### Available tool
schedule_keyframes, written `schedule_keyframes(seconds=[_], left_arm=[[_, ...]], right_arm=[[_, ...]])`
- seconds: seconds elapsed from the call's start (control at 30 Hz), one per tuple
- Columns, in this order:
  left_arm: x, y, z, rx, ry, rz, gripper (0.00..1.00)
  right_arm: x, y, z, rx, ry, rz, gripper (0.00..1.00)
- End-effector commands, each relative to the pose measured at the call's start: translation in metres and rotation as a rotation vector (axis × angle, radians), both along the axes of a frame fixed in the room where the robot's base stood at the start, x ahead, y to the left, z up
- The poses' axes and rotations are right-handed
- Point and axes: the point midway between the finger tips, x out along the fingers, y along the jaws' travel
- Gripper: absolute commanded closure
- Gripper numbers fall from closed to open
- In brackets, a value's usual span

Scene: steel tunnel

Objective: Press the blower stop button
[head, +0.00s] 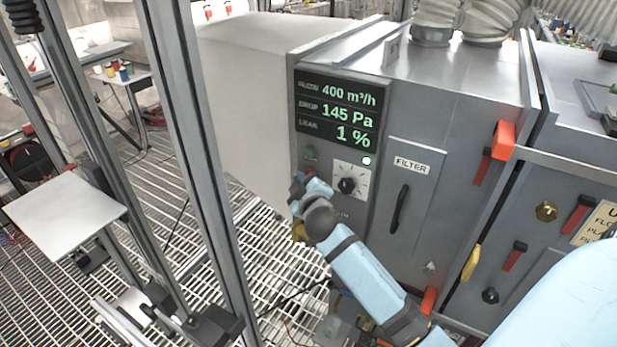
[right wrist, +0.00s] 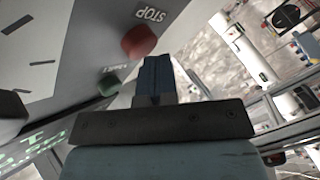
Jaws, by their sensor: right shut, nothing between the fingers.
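The red stop button (right wrist: 139,41) shows beside the printed word STOP in the right wrist view. In the head view it is mostly hidden behind my right gripper. The green start button (right wrist: 108,84) is beside it and also shows in the head view (head: 310,153), below the display. My right gripper (right wrist: 156,62) is shut and empty. Its fingertips are very close to the red button, appearing just beside it; I cannot tell whether they touch. In the head view the right gripper (head: 300,183) is at the panel's left edge. My left gripper is not in view.
A black dial (head: 347,185) on a white plate is right of the gripper. The display (head: 337,110) reads 400 m³/h, 145 Pa and 1 %. A filter door (head: 408,200) with a black handle is farther right. A metal post (head: 205,150) stands left over grated floor.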

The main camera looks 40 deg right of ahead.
Motion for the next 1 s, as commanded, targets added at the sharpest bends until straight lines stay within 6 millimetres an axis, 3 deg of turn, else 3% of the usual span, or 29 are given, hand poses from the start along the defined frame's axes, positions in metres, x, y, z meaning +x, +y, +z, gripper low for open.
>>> schedule_keyframes(seconds=[1.0], left_arm=[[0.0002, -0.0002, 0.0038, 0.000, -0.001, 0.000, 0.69]], right_arm=[[0.0036, -0.0092, 0.0002, 0.000, 0.000, -0.001, 1.00]])
